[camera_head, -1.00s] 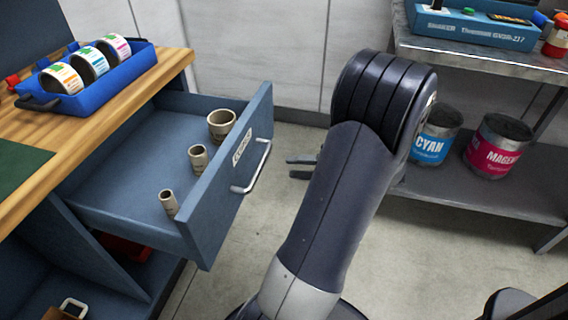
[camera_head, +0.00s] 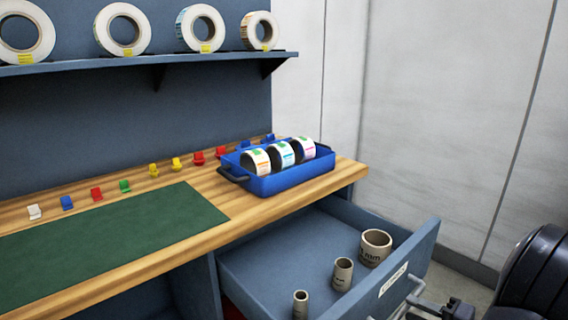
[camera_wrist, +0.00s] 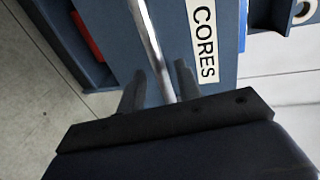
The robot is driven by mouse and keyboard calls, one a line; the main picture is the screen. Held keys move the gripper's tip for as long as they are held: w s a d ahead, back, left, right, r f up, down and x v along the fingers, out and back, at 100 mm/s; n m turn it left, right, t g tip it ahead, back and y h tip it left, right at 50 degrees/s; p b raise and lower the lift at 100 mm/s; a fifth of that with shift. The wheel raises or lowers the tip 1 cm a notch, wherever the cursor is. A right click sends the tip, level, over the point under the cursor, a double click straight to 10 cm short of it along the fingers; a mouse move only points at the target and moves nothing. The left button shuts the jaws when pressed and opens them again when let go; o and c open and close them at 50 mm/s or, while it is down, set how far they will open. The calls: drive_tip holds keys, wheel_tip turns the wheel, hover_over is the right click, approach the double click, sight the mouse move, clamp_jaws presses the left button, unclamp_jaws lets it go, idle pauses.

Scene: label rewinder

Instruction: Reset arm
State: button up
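The drawer (camera_head: 395,285) labelled CORES stands pulled out under the workbench. It holds three cardboard cores: a large one (camera_head: 375,247), a middle one (camera_head: 342,274) and a small one (camera_head: 300,304). Its silver bar handle (camera_head: 412,292) also shows in the wrist view (camera_wrist: 150,40). My gripper (camera_wrist: 160,82) is open and empty, its two fingers apart, with the handle bar appearing between them. I cannot tell how far the bar is from the fingers. In the head view my gripper (camera_head: 448,308) is at the lower right, just in front of the drawer.
The wooden bench top (camera_head: 250,215) carries a blue tray (camera_head: 290,178) with three label rolls, a green mat (camera_head: 110,240) and several coloured clips. A shelf (camera_head: 130,64) above holds several large rolls. Open floor and a pale wall (camera_head: 420,110) lie to the right.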

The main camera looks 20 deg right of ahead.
sight(404, 303)
drive_tip(key=shift+x, duration=1.85)
drive_tip(key=shift+s+r, duration=0.1)
drive_tip(key=shift+r, duration=0.1)
